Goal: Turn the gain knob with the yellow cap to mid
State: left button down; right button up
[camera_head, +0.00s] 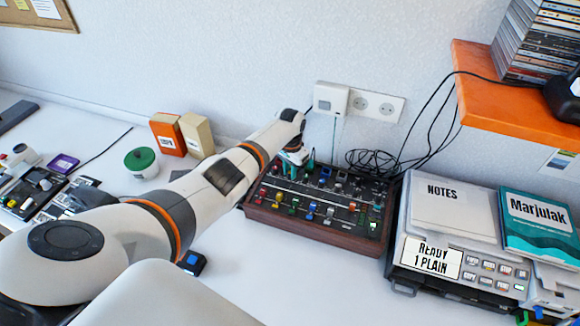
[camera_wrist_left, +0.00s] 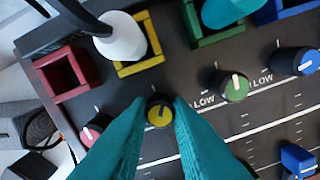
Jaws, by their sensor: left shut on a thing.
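The mixing panel (camera_head: 313,228) with a dark face and wooden edge lies on the white desk. In the left wrist view the knob with the yellow cap (camera_wrist_left: 159,113) sits between the teal fingertips of my left gripper (camera_wrist_left: 161,106), which are shut on its sides. The direction of its pointer is hard to read. In the head view my left gripper (camera_head: 297,160) reaches down to the back left part of the panel, and its arm and hand hide the yellow-capped knob. My right gripper does not show.
A red-capped knob (camera_wrist_left: 91,131) and a green-capped knob (camera_wrist_left: 236,86) flank the yellow one. Coloured square sockets with plugs stand behind. A grey printer (camera_head: 440,258) stands right of the panel, below an orange shelf (camera_head: 500,95). Black cables (camera_head: 372,160) lie behind.

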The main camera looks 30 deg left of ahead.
pick_arm(q)
jog(key=n+p, duration=0.1)
jog(key=n, duration=0.2)
jog(key=shift+r+n, duration=0.15)
jog(key=shift+n, duration=0.15)
jog(key=shift+w+n+p, duration=0.1)
jog(key=shift+n+p, duration=0.2)
jog(key=shift+n, duration=1.1)
jog(key=c, duration=1.6)
grip_release()
jog(key=shift+r, duration=0.25)
notch_tip(320, 180, up, 4)
jog(key=shift+f+p, duration=0.1)
jog(key=shift+p, duration=0.75)
notch_tip(320, 180, up, 8)
jog(key=shift+f, duration=0.15)
